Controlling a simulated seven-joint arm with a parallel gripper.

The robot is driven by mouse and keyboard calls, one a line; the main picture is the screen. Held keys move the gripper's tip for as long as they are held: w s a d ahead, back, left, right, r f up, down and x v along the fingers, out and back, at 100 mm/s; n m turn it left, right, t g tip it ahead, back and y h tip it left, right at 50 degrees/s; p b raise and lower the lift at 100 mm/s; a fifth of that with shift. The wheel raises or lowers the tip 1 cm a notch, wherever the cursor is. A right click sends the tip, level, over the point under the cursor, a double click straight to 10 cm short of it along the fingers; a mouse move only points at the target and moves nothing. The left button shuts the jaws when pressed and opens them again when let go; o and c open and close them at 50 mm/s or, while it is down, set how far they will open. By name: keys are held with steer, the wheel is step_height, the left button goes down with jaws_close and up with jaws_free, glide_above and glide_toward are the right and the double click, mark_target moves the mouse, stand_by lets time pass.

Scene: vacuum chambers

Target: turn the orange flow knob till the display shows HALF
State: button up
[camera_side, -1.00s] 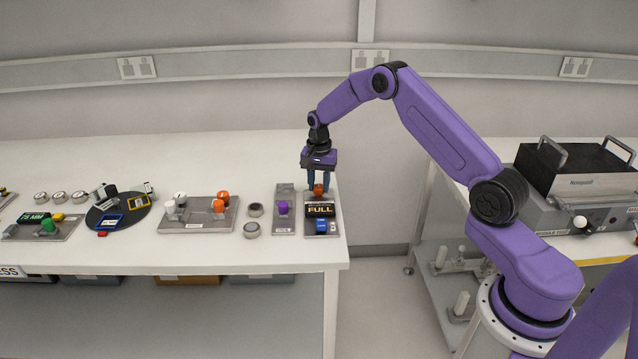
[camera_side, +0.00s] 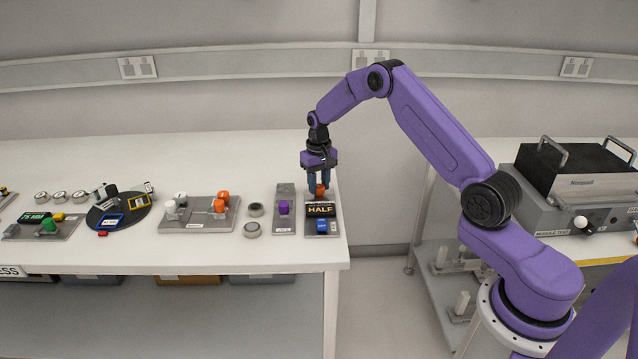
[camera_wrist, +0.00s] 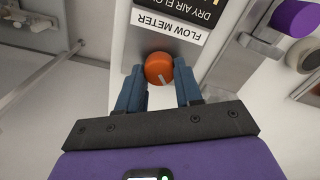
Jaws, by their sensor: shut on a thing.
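The orange flow knob (camera_side: 320,190) stands on a grey panel at the right end of the white bench. The display (camera_side: 320,210) in front of it reads HALF. My gripper (camera_side: 319,184) points down with its blue fingers on either side of the knob, shut on it. A FLOW METER label (camera_wrist: 167,25) lies just beyond the knob there, upside down.
A blue block (camera_side: 322,226) sits on the same panel in front of the display. A panel with a purple knob (camera_side: 284,208) stands close on the left. The bench's right edge is close by, with a gap before the other table.

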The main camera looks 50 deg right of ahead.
mark_target(318, 186)
steer(key=shift+n, duration=1.6)
steer(key=o, duration=1)
steer(key=shift+o, duration=0.2)
steer(key=shift+r, duration=0.1)
step_height(318, 186, up, 17)
steer(key=shift+r, duration=0.15)
